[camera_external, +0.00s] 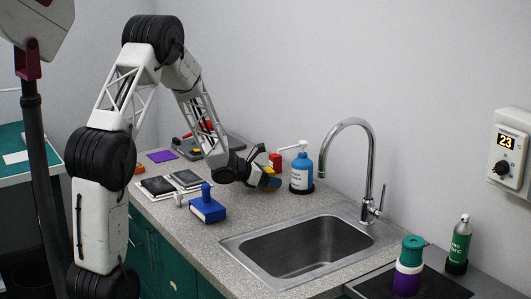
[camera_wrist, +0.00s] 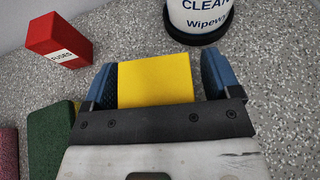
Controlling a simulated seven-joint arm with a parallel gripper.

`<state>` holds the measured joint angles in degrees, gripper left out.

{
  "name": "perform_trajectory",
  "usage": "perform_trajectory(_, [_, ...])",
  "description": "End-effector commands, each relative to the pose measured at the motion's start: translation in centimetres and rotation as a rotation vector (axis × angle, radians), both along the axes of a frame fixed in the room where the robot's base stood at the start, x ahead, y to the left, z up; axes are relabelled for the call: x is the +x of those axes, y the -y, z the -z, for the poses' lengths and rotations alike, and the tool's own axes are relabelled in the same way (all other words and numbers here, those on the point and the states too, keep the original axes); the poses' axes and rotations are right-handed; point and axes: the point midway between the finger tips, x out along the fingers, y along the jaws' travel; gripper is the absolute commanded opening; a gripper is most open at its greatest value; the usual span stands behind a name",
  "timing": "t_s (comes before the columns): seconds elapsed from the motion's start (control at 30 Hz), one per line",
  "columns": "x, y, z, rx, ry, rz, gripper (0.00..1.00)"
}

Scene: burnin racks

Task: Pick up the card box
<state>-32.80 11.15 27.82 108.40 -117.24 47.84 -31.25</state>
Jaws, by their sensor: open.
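A small red box (camera_wrist: 58,44) with a white label reading "FUSES", likely the card box, stands on the speckled counter at upper left in the wrist view. In the external view the red box (camera_external: 275,161) is just behind my gripper (camera_external: 267,180), left of the blue bottle. In the wrist view my gripper (camera_wrist: 160,85) is open, with its blue fingers on either side of a yellow block (camera_wrist: 155,82). A gap shows between the block and the right finger; contact on the left is unclear. The red box lies outside the fingers.
The blue bottle (camera_external: 302,172) stands close to my gripper; its base (camera_wrist: 200,22) shows in the wrist view. A green block (camera_wrist: 52,142) lies at lower left there. The sink (camera_external: 310,247) and tap (camera_external: 370,195) are to the right. A blue object (camera_external: 207,208) sits in front.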

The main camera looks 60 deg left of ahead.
Motion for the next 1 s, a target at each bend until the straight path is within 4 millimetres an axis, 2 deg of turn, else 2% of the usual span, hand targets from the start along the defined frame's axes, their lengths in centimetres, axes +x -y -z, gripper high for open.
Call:
perform_trajectory(0.37, [-0.03, 0.0, 0.02, 0.0, 0.0, 0.0, 0.81])
perform_trajectory(0.7, [-0.03, 0.01, 0.02, 0.0, 0.0, 0.0, 0.29])
perform_trajectory(1.0, [-0.02, 0.0, -0.14, 0.0, 0.0, 0.0, 0.28])
